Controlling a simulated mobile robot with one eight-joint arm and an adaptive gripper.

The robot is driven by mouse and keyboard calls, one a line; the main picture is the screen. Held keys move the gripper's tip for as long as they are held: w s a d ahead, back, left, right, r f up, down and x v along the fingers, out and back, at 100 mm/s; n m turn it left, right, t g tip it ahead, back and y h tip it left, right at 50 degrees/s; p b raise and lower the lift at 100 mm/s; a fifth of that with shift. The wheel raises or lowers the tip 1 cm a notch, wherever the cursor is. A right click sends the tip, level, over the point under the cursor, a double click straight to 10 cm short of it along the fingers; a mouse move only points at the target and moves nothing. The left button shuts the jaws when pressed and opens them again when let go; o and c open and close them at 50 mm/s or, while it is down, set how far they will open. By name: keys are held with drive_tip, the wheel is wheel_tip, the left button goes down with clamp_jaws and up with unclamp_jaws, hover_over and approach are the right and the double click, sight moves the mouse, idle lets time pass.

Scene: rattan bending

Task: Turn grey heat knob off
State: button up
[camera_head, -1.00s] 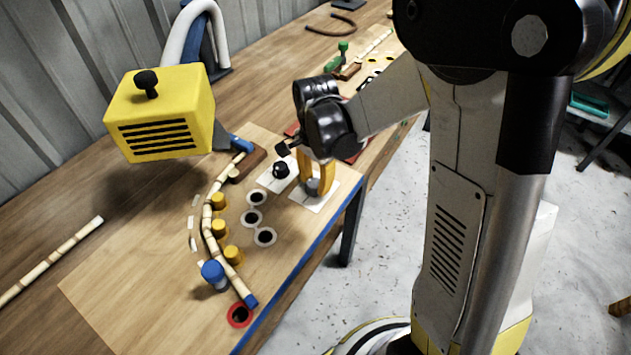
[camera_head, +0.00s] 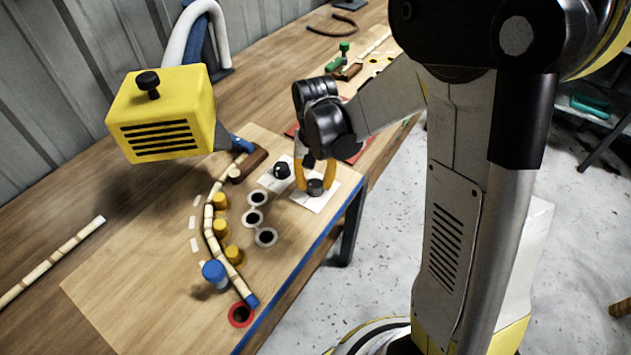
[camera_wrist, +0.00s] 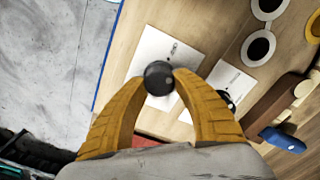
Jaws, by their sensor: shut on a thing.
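The grey heat knob (camera_head: 316,187) stands on a white label plate (camera_head: 313,204) near the right edge of the bench. In the wrist view the knob (camera_wrist: 159,76) is round and dark grey, on its plate (camera_wrist: 147,48). My gripper (camera_head: 316,184) reaches down over it, with its yellow fingers (camera_wrist: 161,82) shut on the knob from both sides. A black knob (camera_head: 282,170) on a second white plate (camera_head: 270,181) stands just left of it, and it shows partly behind a finger in the wrist view.
A yellow heater box (camera_head: 160,115) overhangs the bench at left. A bent rattan pole (camera_head: 209,225) lies against yellow pegs (camera_head: 219,228) and a blue peg (camera_head: 214,272). Several black holes with white rims (camera_head: 253,218) lie between pegs and plates.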

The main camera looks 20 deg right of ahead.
sight(314, 182)
drive_tip(key=n, duration=0.3)
drive_tip(key=shift+a+n, duration=0.1)
drive_tip(key=shift+n, duration=2.1)
drive_tip(key=o, duration=1.2)
drive_tip(key=shift+r, duration=0.1)
wheel_tip(314, 182, up, 12)
drive_tip(key=shift+f, duration=0.1)
